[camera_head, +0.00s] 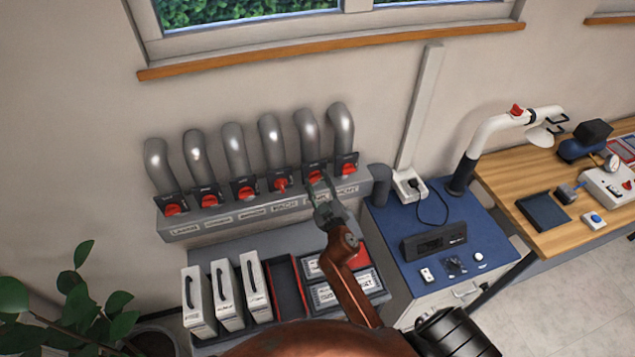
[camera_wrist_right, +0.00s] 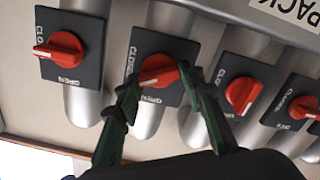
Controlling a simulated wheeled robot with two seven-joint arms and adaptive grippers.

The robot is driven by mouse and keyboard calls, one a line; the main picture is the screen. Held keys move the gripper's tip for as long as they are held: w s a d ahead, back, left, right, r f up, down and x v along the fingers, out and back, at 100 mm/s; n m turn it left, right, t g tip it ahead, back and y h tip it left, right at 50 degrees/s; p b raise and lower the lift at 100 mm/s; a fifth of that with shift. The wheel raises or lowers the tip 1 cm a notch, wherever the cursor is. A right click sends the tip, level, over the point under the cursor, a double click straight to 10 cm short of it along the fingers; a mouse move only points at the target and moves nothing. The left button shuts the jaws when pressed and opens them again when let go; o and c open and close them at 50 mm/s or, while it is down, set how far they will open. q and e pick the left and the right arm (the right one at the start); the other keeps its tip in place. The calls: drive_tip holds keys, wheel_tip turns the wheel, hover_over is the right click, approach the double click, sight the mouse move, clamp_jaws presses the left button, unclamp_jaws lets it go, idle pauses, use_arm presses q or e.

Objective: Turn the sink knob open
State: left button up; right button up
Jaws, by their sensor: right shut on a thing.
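A row of red rotary knobs on dark square plates runs along the grey ledge (camera_head: 195,226), each below a grey pipe. The fifth knob from the left (camera_head: 314,176) is at my right gripper (camera_head: 320,186); the gripper hides much of the label below, so I cannot read it as the sink. In the right wrist view the same knob (camera_wrist_right: 158,69) sits between the two dark green fingertips (camera_wrist_right: 157,82), which are shut on its sides. Its grip lies nearly sideways there, slightly tilted. My left gripper is not in view.
Neighbouring knobs sit close on both sides: the rightmost knob (camera_head: 347,170) and the fourth one (camera_head: 280,185). White binders (camera_head: 227,294) and trays stand below the ledge. A blue-topped cabinet (camera_head: 400,225) is to the right, a plant (camera_head: 85,300) at lower left.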

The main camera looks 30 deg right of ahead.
drive_tip(key=n, duration=0.6)
drive_tip(key=shift+a+f+n, duration=0.1)
drive_tip(key=shift+a+n, duration=0.05)
drive_tip(key=shift+n, duration=0.15)
drive_tip(key=n, duration=0.5)
drive_tip(key=shift+f, duration=0.1)
drive_tip(key=shift+n, duration=0.4)
drive_tip(key=o, duration=1.1)
drive_tip(key=shift+o, duration=0.3)
drive_tip(key=shift+s, duration=0.1)
drive_tip(key=v, duration=1.1)
drive_tip(key=shift+s, duration=0.35)
drive_tip(key=shift+a+f, duration=0.1)
